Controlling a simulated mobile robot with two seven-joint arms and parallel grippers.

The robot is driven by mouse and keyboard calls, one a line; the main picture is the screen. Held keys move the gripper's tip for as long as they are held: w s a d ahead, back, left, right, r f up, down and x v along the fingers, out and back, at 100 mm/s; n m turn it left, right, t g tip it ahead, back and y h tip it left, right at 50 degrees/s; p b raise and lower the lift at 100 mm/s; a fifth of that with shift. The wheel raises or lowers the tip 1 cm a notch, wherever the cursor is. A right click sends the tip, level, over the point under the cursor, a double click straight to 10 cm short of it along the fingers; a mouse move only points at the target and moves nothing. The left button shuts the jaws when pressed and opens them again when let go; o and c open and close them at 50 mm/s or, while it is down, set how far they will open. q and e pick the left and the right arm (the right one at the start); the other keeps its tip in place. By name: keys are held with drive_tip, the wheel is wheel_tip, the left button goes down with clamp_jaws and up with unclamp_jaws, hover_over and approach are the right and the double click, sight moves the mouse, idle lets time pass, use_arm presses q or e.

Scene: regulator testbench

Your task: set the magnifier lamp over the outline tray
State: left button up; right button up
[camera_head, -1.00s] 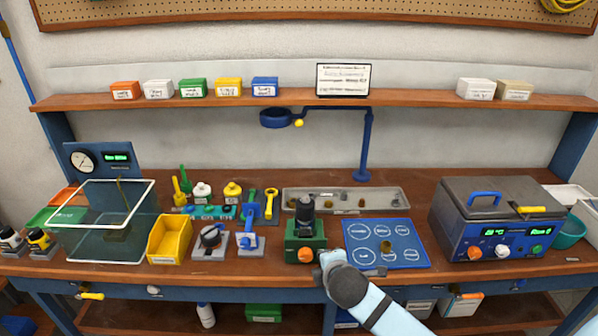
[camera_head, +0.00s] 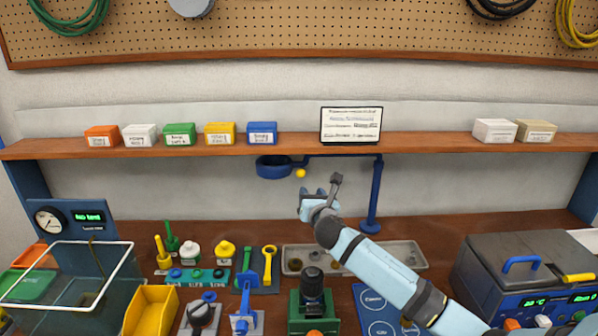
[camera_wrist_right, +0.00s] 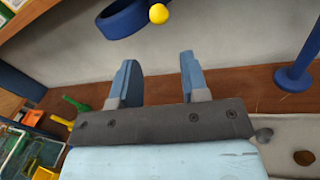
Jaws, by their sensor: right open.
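The magnifier lamp has a blue ring head (camera_head: 273,167) with a yellow knob (camera_head: 300,173) at its side, hanging below the shelf on a blue arm from a blue post (camera_head: 375,195). The outline tray, a blue board with white outlines (camera_head: 376,304), lies at the front of the bench, partly hidden by my right arm. My right gripper (camera_head: 320,190) is open and empty, just below and right of the yellow knob, not touching it. In the right wrist view the knob (camera_wrist_right: 158,13) and ring head (camera_wrist_right: 124,18) show beyond the open fingers (camera_wrist_right: 158,80). My left gripper is not in view.
A grey parts tray (camera_head: 408,250) lies behind the blue board. A green block with a black cylinder (camera_head: 312,290) stands left of the board. A blue and grey bath unit (camera_head: 520,270) stands right. The shelf (camera_head: 420,143) runs above the lamp.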

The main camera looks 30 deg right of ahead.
sight(302, 176)
drive_tip(key=x, duration=1.2)
drive_tip(key=shift+w+d+p, duration=0.1)
drive_tip(key=shift+w+p, duration=0.2)
clamp_jaws()
drive_tip(key=shift+s, duration=0.1)
